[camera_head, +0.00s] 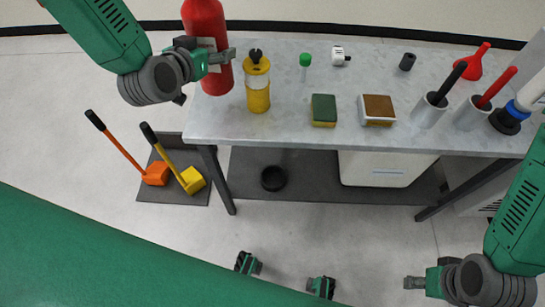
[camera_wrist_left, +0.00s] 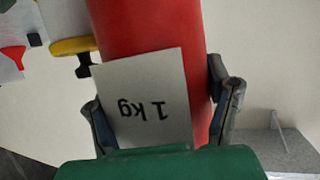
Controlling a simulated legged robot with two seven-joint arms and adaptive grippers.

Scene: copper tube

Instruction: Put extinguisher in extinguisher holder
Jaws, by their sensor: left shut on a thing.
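The red extinguisher (camera_head: 205,22) is upright in my left gripper (camera_head: 212,52), in front of the table's back left corner in the head view. Its top is cut off by the picture edge. In the left wrist view, the fingers (camera_wrist_left: 162,112) lie on both sides of the red body (camera_wrist_left: 150,30), which bears a grey "1 kg" label (camera_wrist_left: 145,95). A round black cup (camera_head: 273,178), which looks like the extinguisher holder, sits empty on the low dark shelf. My right gripper (camera_head: 415,283) is at the lower right, away from the table; its finger gap is unclear.
The grey tabletop (camera_head: 330,75) holds a yellow bottle (camera_head: 257,88) close beside the extinguisher, a sponge (camera_head: 323,110) and several tools. The table leg (camera_head: 222,185) stands left of the cup; a white box (camera_head: 385,168) is to its right. Two long-handled tools (camera_head: 170,175) stand at left.

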